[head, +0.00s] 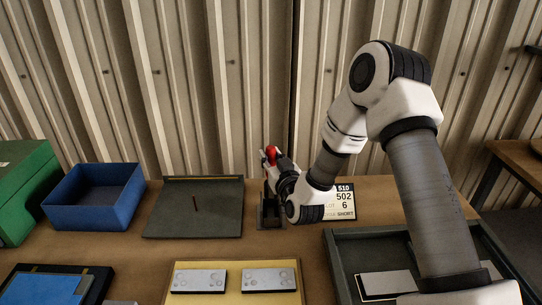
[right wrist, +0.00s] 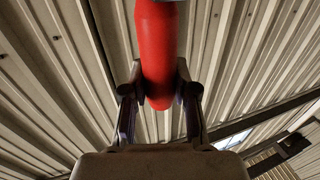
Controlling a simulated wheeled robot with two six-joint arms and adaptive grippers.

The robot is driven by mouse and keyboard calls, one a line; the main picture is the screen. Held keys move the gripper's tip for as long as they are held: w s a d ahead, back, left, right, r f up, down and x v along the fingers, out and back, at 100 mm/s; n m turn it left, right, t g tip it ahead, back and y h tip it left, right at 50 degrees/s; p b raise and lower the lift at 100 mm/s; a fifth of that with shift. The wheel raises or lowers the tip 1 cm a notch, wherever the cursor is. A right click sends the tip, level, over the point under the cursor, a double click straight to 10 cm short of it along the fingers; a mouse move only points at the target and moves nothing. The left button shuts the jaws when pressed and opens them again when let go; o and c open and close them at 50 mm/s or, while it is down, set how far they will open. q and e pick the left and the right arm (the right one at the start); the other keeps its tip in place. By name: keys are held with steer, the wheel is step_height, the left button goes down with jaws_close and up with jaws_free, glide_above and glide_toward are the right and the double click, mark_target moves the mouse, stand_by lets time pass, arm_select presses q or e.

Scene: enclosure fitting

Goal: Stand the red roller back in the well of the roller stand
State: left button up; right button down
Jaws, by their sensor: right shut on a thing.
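The red roller (head: 271,152) is held in my right gripper (head: 270,163) near the back edge of the table. In the right wrist view the roller (right wrist: 158,45) lies between the two fingers (right wrist: 159,80), with its rounded red end towards the palm. A dark, narrow holder (head: 270,216), which looks like the roller stand, is on the table below the gripper. My gripper and wrist hide part of it, and its well cannot be made out. The roller is apart from the table, above the holder. My left gripper is not in view.
A dark square tray (head: 165,222) with a thin peg is left of the holder. A blue bin (head: 92,217) and green box (head: 28,180) stand further left. A sign card (head: 345,203) is close on the right. A yellow board (head: 235,298) with grey plates lies in front.

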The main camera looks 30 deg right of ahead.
steer(key=shift+f+b, duration=3.35)
steer(key=shift+f, duration=0.95)
steer(key=c, duration=0.8)
jaws_free()
steer(key=shift+s, duration=0.1)
steer(key=v, duration=1.1)
steer(key=shift+s+a, duration=0.2)
steer(key=shift+s, duration=0.2)
steer(key=shift+f, duration=0.1)
